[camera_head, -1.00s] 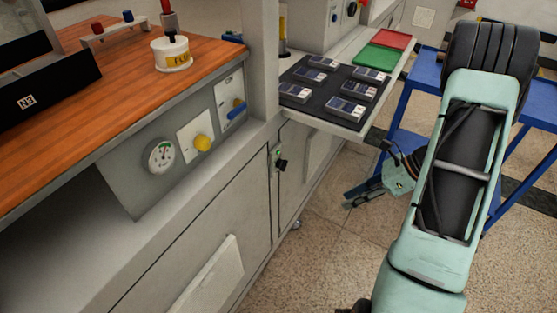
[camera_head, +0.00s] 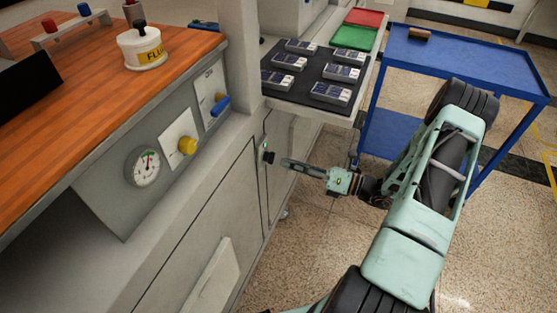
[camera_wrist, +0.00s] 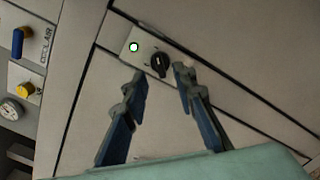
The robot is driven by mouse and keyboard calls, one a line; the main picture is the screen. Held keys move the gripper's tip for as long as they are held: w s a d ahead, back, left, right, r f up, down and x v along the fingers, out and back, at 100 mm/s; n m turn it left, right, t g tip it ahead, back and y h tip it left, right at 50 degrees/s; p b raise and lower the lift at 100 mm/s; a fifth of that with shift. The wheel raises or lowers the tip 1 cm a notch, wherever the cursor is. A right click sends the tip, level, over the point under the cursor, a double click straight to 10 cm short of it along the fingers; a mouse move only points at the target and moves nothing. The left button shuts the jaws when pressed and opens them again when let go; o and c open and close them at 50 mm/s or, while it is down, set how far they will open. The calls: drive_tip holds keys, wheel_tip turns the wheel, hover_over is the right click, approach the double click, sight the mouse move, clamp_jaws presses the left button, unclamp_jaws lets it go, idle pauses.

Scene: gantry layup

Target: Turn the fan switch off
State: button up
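The switch is a black rotary knob (camera_head: 269,157) on a small pale plate on the cabinet front, with a lit green lamp (camera_head: 265,146) above it. In the wrist view the knob (camera_wrist: 159,64) has a pale pointer mark, and the green lamp (camera_wrist: 134,47) glows to its left. No label reading "fan" is legible. My gripper (camera_head: 286,162) points at the knob from the right, seemingly a short gap away. In the wrist view my gripper (camera_wrist: 160,73) is open and empty, its fingertips on either side of the knob. I cannot tell whether they touch it.
A yellow knob (camera_head: 187,146), a blue handle (camera_head: 220,104) and a round gauge (camera_head: 143,167) are on the panel to the left. A shelf with a dark mat (camera_head: 302,88) and several devices juts out above my gripper. A blue cart (camera_head: 455,65) stands behind my arm.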

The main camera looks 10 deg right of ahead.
sight(269, 158)
drive_tip(key=shift+x, duration=2.15)
drive_tip(key=shift+c, duration=0.4)
clamp_jaws()
